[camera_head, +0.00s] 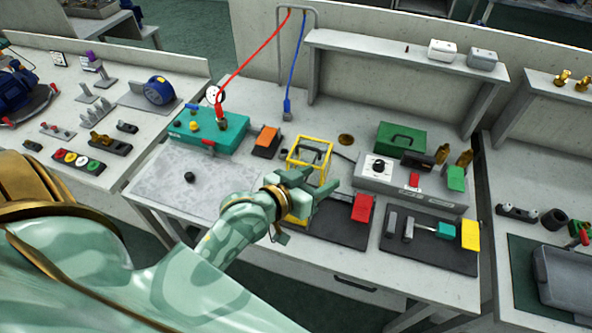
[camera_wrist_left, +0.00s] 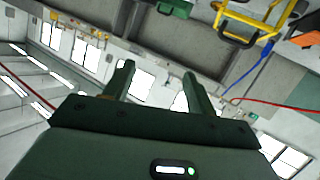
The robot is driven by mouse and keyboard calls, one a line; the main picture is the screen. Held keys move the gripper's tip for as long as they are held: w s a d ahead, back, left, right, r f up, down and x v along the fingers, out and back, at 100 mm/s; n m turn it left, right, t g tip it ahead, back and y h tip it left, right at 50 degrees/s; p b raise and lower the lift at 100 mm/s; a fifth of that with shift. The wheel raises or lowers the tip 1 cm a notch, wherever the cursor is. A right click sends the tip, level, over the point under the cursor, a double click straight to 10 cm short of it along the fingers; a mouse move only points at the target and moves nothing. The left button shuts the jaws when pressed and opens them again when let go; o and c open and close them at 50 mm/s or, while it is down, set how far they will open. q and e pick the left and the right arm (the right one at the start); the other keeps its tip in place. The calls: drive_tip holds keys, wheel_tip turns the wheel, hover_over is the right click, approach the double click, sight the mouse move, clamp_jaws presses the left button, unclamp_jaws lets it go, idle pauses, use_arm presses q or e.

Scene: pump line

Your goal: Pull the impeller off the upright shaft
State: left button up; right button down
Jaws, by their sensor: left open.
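My left gripper (camera_head: 310,186) is over the front middle of the bench, in front of and overlapping a yellow frame (camera_head: 311,141) in the head view. In the left wrist view my left gripper (camera_wrist_left: 158,82) has its two fingers apart with nothing between them. The yellow frame also shows at the upper right of that view (camera_wrist_left: 262,24), off to the side of the fingers. I cannot clearly make out the impeller or the upright shaft; the arm and gripper hide part of the bench. A small round brass piece (camera_head: 346,139) lies behind the frame. My right gripper is not in view.
A teal unit (camera_head: 222,137) with a red hose stands left of the frame. A grey control box (camera_head: 386,178), green case (camera_head: 401,138) and dark tool mat (camera_head: 456,255) are to the right. A dark cylinder (camera_head: 189,177) sits on the mostly clear grey mat (camera_head: 196,200).

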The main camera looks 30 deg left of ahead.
use_arm(q)
drive_tip(key=w+a+r+n+t+y, duration=0.2)
drive_tip(key=w+a+r+n+t, duration=0.15)
drive_tip(key=r+n, duration=0.25)
drive_tip(key=w+a+r+n+t+y, duration=0.2)
drive_tip(key=w+r+n+t, duration=0.15)
drive_tip(key=r+n, duration=0.25)
drive_tip(key=a+f+n+g+y, duration=0.2)
drive_tip(key=a+n+g+y, duration=0.45)
drive_tip(key=n, duration=0.65)
drive_tip(key=a+f+n+g+y, duration=0.2)
drive_tip(key=a+n+g+y, duration=0.1)
drive_tip(key=a+n+y, duration=0.7)
wheel_tip(320, 180, down, 15)
drive_tip(key=d+n+g+h, duration=0.3)
drive_tip(key=n+g+h, duration=0.7)
drive_tip(key=n, duration=0.3)
drive_tip(key=d+f+n+h, duration=0.1)
drive_tip(key=d+h, duration=0.1)
drive_tip(key=d, duration=0.1)
drive_tip(key=s+d+f+n+g+h, duration=0.1)
drive_tip(key=d+h, duration=0.1)
drive_tip(key=d, duration=0.2)
drive_tip(key=d+f+n+h, duration=0.1)
drive_tip(key=d+h, duration=0.2)
drive_tip(key=shift+s+d+g, duration=0.2)
drive_tip(key=shift+g, duration=0.15)
drive_tip(key=shift+f+b, duration=2.15)
drive_tip(key=shift+f, duration=0.4)
